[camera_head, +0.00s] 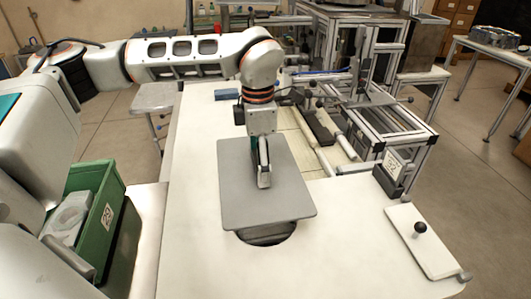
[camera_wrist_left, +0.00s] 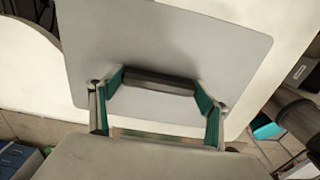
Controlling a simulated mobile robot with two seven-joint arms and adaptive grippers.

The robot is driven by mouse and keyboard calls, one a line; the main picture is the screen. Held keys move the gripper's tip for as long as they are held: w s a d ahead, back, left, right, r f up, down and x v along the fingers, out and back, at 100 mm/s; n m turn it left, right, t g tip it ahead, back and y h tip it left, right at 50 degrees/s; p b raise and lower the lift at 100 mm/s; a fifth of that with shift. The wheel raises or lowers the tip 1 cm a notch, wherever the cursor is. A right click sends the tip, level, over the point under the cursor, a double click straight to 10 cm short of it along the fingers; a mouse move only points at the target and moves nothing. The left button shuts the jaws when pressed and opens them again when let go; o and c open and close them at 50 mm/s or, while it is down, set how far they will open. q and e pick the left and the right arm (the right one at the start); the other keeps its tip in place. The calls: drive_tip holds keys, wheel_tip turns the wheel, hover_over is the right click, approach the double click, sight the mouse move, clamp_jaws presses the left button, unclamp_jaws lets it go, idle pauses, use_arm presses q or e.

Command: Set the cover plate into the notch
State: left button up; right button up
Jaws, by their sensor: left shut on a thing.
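The cover plate (camera_head: 235,205) is a flat grey square with rounded corners. It hangs over the white table, roughly level, in the middle of the head view. My left gripper (camera_head: 264,180) comes down from above and is shut on the dark handle at the plate's middle. In the left wrist view the two green-padded fingers (camera_wrist_left: 157,86) clasp the ends of this handle, and the plate (camera_wrist_left: 200,40) spreads around it. A dark rounded opening (camera_head: 268,237) in the tabletop shows below the plate's near edge; the plate hides the rest of it. My right gripper is out of view.
The white table (camera_head: 330,255) is clear to the front right. A white panel with a black knob (camera_head: 420,228) lies at its right edge, near a small labelled holder (camera_head: 388,180). A metal frame machine (camera_head: 375,110) stands behind. A green crate (camera_head: 105,200) is at left.

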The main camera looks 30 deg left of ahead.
use_arm(q)
drive_tip(key=shift+s+f, duration=0.25)
drive_tip(key=shift+f, duration=0.1)
drive_tip(key=shift+w+f+b, duration=0.1)
drive_tip(key=shift+f+b, duration=0.4)
drive_tip(key=shift+f, duration=0.7)
drive_tip(key=shift+f+b, duration=0.6)
drive_tip(key=shift+b, duration=0.1)
drive_tip(key=shift+f, duration=0.3)
drive_tip(key=shift+f+b, duration=0.3)
drive_tip(key=shift+b, duration=0.15)
wheel_tip(320, 180, down, 3)
drive_tip(key=shift+r+b, duration=0.15)
drive_tip(key=shift+b, duration=0.6)
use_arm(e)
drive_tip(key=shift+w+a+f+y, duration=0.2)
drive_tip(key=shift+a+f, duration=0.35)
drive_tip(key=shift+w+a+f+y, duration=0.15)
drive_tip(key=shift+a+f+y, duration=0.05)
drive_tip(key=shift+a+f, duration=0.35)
